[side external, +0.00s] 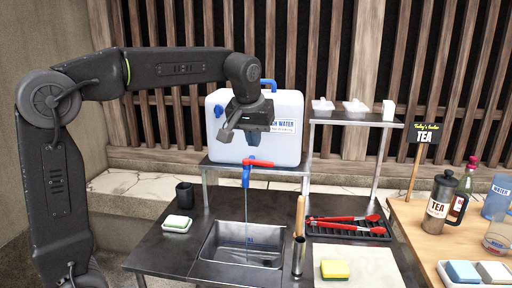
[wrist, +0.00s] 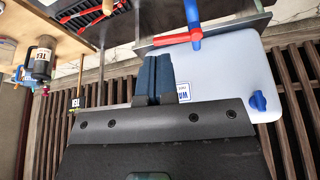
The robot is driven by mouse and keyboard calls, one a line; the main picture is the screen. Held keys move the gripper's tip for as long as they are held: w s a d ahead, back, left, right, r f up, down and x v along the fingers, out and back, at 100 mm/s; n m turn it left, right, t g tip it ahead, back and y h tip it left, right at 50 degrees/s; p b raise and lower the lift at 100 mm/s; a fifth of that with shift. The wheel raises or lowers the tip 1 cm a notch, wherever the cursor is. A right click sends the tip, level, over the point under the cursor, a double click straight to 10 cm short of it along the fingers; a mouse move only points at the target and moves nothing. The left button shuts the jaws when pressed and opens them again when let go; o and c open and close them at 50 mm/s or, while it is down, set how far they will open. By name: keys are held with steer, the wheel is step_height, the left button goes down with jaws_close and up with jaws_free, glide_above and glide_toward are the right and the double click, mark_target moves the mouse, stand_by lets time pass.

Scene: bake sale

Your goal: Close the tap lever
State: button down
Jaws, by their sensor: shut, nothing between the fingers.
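The tap (side external: 246,178) is blue with a red lever (side external: 259,163) and sits at the front of a white water container (side external: 220,147). The lever sticks out sideways to the right, and a thin stream of water runs from the tap into the sink. In the wrist view the red lever (wrist: 178,38) points left from the blue tap (wrist: 193,18). My gripper (side external: 253,140) is above the tap, in front of the container, apart from the lever. In the wrist view its dark blue fingers (wrist: 154,58) are together and empty.
The metal sink (side external: 205,250) lies below the tap. A black rack (side external: 345,234) with red-handled tongs, a wooden-handled tool (side external: 300,215), a dark cup (side external: 184,195) and sponges stand around it. A wooden table (side external: 420,232) with bottles is at right.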

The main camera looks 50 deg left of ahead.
mark_target(266, 162)
steer(key=x, duration=0.3)
steer(key=w+a+x, duration=0.1)
steer(key=x, duration=0.3)
steer(key=w+r+x, duration=0.1)
steer(key=x, duration=0.3)
steer(key=shift+a, duration=0.2)
steer(key=shift+w+a, duration=0.35)
steer(key=shift+w, duration=0.1)
steer(key=shift+w+a, duration=0.2)
steer(key=shift+w, duration=0.25)
steer(key=shift+w+a, duration=0.25)
steer(key=shift+w, duration=0.15)
steer(key=shift+s, duration=0.15)
